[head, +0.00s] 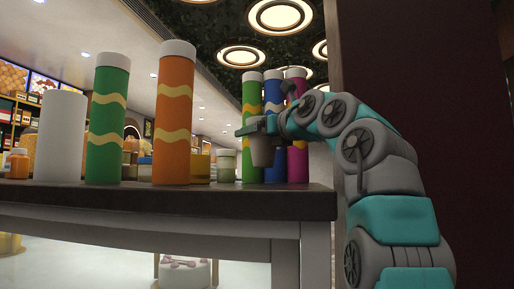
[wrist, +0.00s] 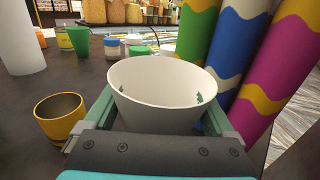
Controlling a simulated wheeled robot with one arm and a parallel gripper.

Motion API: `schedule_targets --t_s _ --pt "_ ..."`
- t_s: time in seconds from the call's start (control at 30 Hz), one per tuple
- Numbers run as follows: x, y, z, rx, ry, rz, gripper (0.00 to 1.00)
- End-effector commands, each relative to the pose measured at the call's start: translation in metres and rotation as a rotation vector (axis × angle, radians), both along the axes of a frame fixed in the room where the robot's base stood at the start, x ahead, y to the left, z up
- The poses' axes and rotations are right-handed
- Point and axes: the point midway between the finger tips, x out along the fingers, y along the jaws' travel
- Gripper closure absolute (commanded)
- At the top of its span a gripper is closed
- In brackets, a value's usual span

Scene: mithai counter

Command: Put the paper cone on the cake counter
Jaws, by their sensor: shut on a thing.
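A white, tapered cup, which seems to be the paper cone (wrist: 150,110), sits upright with its open mouth up between the fingers of my gripper (wrist: 158,122) in the wrist view. My gripper (head: 262,128) is shut on it. In the head view the paper cone (head: 262,152) hangs from my gripper near the right end of a dark-topped counter (head: 150,199), its base seeming a little above the top. The same dark top (wrist: 82,85) lies below it in the wrist view. I cannot tell whether this is the cake counter.
Tall green, blue and magenta wavy-striped tubes (head: 272,105) stand right beside the cone. A yellow cup (wrist: 60,118) is left of my gripper. Green (head: 107,120) and orange (head: 173,115) tubes and a white cylinder (head: 61,137) stand further left. Small tubs (wrist: 112,47) lie beyond.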

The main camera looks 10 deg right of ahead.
Motion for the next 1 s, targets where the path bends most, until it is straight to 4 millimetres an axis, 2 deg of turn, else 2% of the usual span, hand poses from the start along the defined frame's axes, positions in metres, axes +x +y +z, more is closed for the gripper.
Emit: schedule_targets --t_s 0.47,1.0 --pt "0.001 0.0 -0.008 0.002 0.003 0.006 0.7" --pt "0.002 0.0 -0.034 0.002 0.002 0.003 0.7"
